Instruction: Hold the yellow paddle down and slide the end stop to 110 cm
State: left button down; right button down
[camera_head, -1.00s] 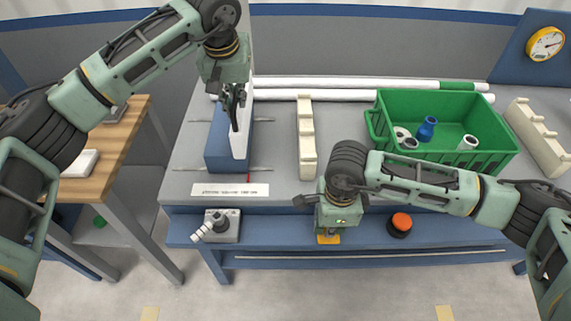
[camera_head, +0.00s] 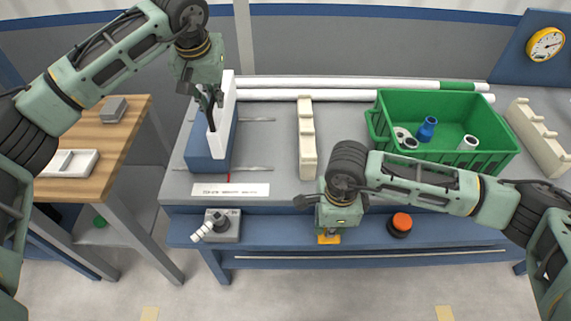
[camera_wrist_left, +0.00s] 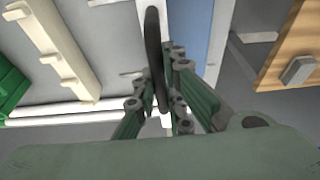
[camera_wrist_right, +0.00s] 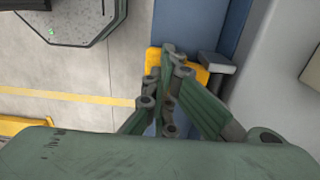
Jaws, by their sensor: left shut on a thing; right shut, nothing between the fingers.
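The end stop is a blue block (camera_head: 202,150) with an upright white plate (camera_head: 228,108) and a dark upright handle (camera_head: 211,122). It stands on the left part of the bench. My left gripper (camera_head: 208,98) is shut on the handle, which also shows between the fingers in the left wrist view (camera_wrist_left: 153,45). A red pointer (camera_head: 228,177) at the block's front is over the middle of the white scale strip (camera_head: 230,190); its numbers are too small to read. The yellow paddle (camera_head: 328,239) is under my right gripper, shut above it (camera_wrist_right: 168,95). Whether they touch is hidden.
White pipes (camera_head: 350,84) lie along the back. A cream rack (camera_head: 307,140) and a green bin (camera_head: 440,100) with short pipe pieces stand right of the end stop. A lever box (camera_head: 225,228) and a red button (camera_head: 401,222) flank the paddle. A wooden table (camera_head: 115,150) is at left.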

jog(key=shift+d+f, duration=0.1)
pick_arm(q)
jog(key=shift+a, duration=2)
pick_arm(e)
jog(key=shift+r, duration=2.1)
pick_arm(q)
jog(key=c, duration=1.7)
grip_release()
jog(key=shift+w+d, duration=0.1)
jog(key=shift+w, duration=0.05)
jog(key=shift+o, duration=0.9)
jog(key=v, duration=0.7)
pick_arm(e)
notch_tip(320, 180, up, 10)
